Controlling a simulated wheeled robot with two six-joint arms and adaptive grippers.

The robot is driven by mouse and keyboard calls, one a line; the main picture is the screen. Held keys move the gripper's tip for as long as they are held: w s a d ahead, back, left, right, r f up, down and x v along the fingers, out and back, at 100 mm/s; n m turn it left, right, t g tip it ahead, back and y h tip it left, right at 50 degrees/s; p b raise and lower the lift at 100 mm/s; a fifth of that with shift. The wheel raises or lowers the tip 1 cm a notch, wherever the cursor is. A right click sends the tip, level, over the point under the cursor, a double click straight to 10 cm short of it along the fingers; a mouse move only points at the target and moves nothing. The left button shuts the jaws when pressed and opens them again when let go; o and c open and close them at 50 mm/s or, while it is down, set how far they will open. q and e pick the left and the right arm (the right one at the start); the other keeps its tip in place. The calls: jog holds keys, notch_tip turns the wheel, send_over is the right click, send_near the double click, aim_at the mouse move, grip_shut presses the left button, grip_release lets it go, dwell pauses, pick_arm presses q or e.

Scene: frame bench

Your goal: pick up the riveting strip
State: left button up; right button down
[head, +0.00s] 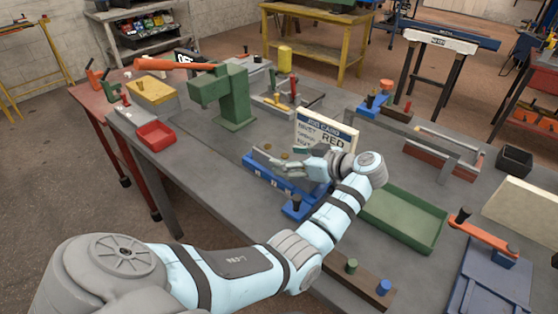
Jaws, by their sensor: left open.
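A blue fixture (256,168) lies on the grey bench in the middle of the head view. A grey strip-like piece (262,157) with small brass-coloured spots lies along its top and looks like the riveting strip. My left gripper (290,163) is open at this piece, over the fixture, reaching in from the right end. The gripper and wrist hide part of the strip and fixture. I cannot tell whether the fingers touch the strip. My right gripper is not in view.
A green tray (408,222) lies to the right, and a red bin (155,135) and green press (233,100) to the left. A brown block (362,280) with green and blue knobs lies in front.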

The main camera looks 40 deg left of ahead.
pick_arm(q)
jog(key=shift+d+r, duration=0.15)
jog(key=c, duration=1)
grip_shut()
